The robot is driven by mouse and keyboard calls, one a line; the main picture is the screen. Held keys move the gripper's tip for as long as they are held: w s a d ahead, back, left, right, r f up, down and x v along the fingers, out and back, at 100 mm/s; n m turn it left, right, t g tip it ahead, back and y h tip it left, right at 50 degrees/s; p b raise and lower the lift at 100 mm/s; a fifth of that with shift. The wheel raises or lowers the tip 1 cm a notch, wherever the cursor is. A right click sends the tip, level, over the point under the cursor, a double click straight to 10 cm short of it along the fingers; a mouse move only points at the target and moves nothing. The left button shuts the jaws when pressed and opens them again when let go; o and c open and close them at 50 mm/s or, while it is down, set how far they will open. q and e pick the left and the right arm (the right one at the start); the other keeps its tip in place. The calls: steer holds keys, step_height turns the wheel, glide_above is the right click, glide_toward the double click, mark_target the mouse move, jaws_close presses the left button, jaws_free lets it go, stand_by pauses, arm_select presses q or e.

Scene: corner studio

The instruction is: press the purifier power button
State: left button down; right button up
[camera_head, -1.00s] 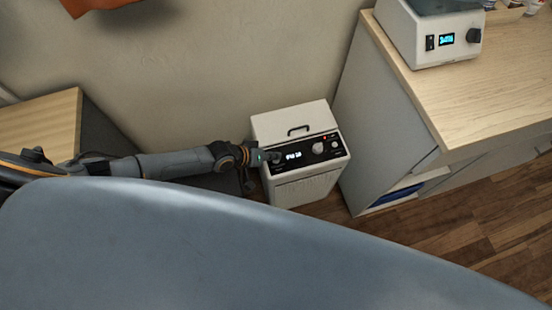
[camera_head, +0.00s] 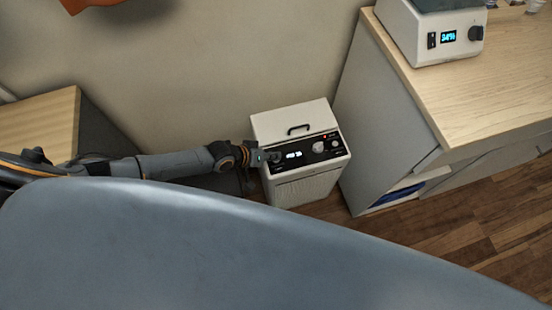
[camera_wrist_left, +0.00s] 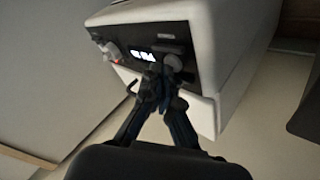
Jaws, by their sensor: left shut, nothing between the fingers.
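The white purifier (camera_head: 305,190) stands on the floor against the wall in the head view. It has a handle on its sloped top and a black control panel (camera_head: 307,151) with a lit display, knobs and a small light. My left gripper (camera_head: 277,158) is at the left end of this panel and covers part of it. In the left wrist view, the shut, empty fingertips (camera_wrist_left: 167,76) are at a round grey button (camera_wrist_left: 173,62) beside the display (camera_wrist_left: 143,55). I cannot tell whether they touch it. My right gripper is out of view.
A cabinet with a wooden top (camera_head: 480,95) stands close to the purifier's right, with a white appliance (camera_head: 430,40) on it. A wooden-topped unit (camera_head: 40,125) is at the left. Wooden floor (camera_head: 440,240) is clear at the lower right.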

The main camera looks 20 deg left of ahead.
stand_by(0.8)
arm_select(q)
steer(key=shift+r+p, duration=0.4)
steer(key=shift+p, duration=0.05)
step_height(320, 180, up, 6)
steer(key=p, duration=0.5)
stand_by(0.5)
